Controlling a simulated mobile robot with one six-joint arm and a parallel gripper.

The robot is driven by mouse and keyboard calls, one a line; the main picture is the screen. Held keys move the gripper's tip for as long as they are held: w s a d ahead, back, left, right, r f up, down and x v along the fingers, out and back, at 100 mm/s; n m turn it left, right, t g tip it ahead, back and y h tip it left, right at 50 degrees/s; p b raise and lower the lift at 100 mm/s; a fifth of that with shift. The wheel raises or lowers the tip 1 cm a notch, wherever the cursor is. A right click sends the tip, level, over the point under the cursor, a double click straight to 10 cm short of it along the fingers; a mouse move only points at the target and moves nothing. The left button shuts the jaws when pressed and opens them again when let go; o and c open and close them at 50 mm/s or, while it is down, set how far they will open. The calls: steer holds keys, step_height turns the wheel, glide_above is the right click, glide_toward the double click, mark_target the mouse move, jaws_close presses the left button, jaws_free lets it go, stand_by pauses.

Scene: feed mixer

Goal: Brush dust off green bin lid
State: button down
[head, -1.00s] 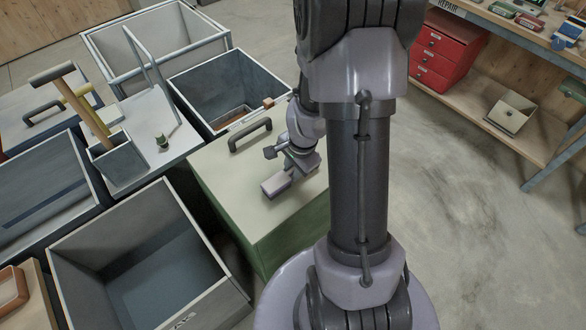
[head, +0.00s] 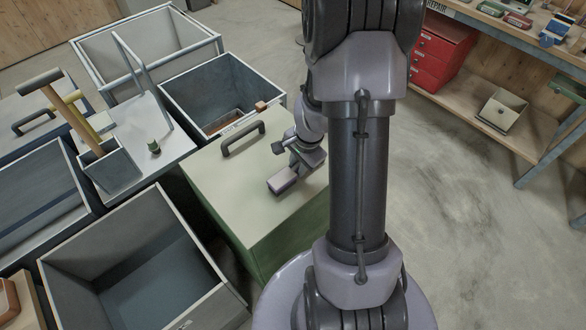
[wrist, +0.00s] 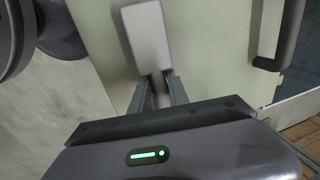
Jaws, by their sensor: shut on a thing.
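The green bin (head: 272,232) stands in front of me with its pale green lid (head: 225,185) closed. A dark handle (head: 243,139) is near the lid's back edge; it also shows at the right of the wrist view (wrist: 284,45). My gripper (wrist: 158,86) is shut on the handle of a brush. The brush's flat grey head (wrist: 146,34) is over the lid, near its right side in the head view (head: 283,180). It looks at or very close to the surface; I cannot tell if it touches. The bristles are hidden underneath. I see no clear dust on the lid.
Open grey bins stand behind (head: 224,95) and front-left (head: 60,290) of the green bin. A holder (head: 113,170) with upright tools stands on a lid at left. A workbench (head: 520,50) with red drawers (head: 436,52) is at right. The floor between is clear.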

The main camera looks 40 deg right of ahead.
mark_target(287, 175)
steer(key=a, duration=0.4)
steer(key=shift+s+f+b, duration=0.1)
steer(key=shift+b, duration=0.2)
steer(key=shift+a, duration=0.1)
steer(key=shift+d, duration=2.1)
steer(key=shift+a, duration=2.1)
step_height(287, 175, up, 6)
steer(key=p, duration=0.5)
